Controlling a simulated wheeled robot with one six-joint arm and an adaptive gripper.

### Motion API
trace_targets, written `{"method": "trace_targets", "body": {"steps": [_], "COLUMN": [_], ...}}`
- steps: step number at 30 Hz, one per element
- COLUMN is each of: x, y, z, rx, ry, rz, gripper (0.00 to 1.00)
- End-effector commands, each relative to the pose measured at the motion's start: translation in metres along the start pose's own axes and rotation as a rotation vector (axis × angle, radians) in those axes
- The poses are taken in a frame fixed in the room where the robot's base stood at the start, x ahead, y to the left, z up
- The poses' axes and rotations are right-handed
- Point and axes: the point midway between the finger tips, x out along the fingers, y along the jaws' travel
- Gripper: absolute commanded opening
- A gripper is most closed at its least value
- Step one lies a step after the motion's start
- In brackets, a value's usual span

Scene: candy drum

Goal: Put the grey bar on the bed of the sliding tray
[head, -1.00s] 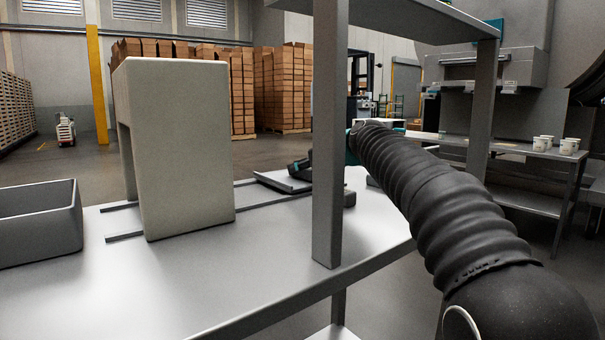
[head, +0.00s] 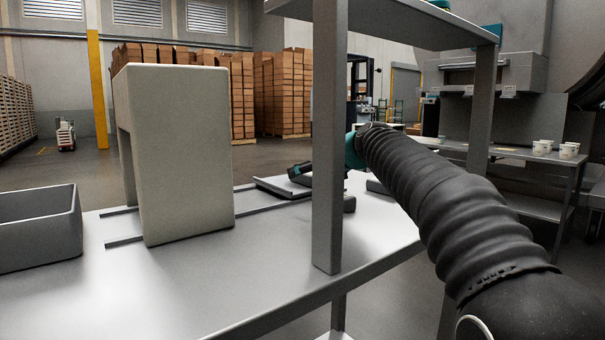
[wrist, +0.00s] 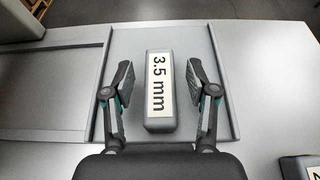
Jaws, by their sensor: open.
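The grey bar (wrist: 158,90) carries a white label reading "3.5 mm". In the wrist view it lies lengthwise on the flat bed of the sliding tray (wrist: 126,45). My gripper (wrist: 160,72) is open, with one finger on each side of the bar and a visible gap on both sides. In the head view the tray (head: 275,186) is at the far end of its rails, left of the shelf post. Part of my gripper (head: 299,171) shows just above it; the post hides the rest, and I cannot make out the bar there.
A second labelled bar (wrist: 299,167) is at the lower right of the wrist view. A pale block-like housing (head: 180,155) stands over the rails. A grey bin (head: 40,228) is at the left. The shelf post (head: 328,140) stands close to my arm. The front of the table (head: 200,285) is clear.

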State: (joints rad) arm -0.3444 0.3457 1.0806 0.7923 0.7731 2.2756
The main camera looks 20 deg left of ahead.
Motion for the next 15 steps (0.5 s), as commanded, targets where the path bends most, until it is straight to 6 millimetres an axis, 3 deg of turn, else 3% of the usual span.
{"method": "trace_targets", "body": {"steps": [9, 15], "x": [-0.065, -0.093], "y": [0.0, 0.0], "z": [0.001, 0.0], "rx": [0.001, 0.0], "ry": [-0.001, 0.0], "rz": [-0.002, -0.001], "gripper": [0.58, 0.58]}}
